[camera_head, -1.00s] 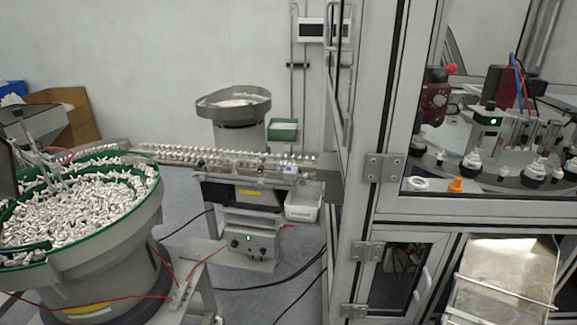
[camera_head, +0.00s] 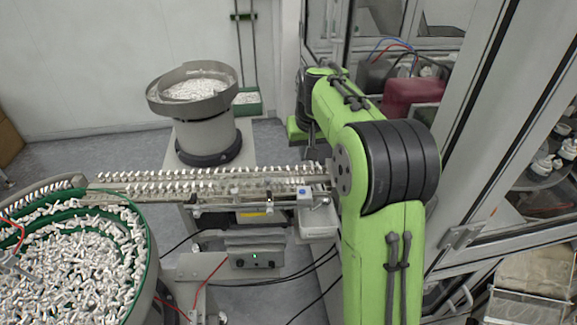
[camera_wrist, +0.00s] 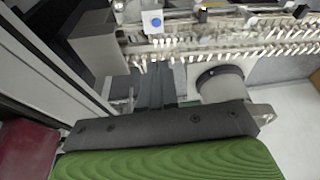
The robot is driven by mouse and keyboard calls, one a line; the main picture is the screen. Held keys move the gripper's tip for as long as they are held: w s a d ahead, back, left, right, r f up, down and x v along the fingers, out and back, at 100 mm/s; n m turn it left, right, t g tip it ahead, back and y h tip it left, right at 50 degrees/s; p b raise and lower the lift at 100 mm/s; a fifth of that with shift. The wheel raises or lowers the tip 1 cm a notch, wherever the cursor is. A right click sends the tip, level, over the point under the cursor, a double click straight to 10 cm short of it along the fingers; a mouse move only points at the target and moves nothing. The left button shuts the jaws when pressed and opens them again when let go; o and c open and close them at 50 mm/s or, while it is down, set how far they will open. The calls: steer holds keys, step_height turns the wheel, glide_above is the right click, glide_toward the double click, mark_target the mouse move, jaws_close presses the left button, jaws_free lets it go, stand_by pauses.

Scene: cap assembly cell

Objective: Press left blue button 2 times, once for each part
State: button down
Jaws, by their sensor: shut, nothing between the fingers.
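One small round blue button (camera_head: 304,190) on a pale block is at the right end of the feeder track. It also shows near the top of the wrist view (camera_wrist: 156,22). I see no second blue button. My gripper (camera_head: 311,138) shows small beyond the track, at the far end of my green arm, and looks shut and empty. It is apart from the button.
A vibratory bowl (camera_head: 150,265) full of white parts stands at left. A smaller bowl feeder (camera_head: 200,140) stands behind the track (camera_head: 215,180). A white bin (camera_head: 320,220) sits under the track's right end. The framed machine cabinet (camera_head: 490,130) is at right.

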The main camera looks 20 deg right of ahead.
steer(key=s, duration=0.1)
glide_toward(302, 190)
steer(key=x, duration=0.5)
steer(key=shift+w+f, duration=0.25)
steer(key=shift+f, duration=0.5)
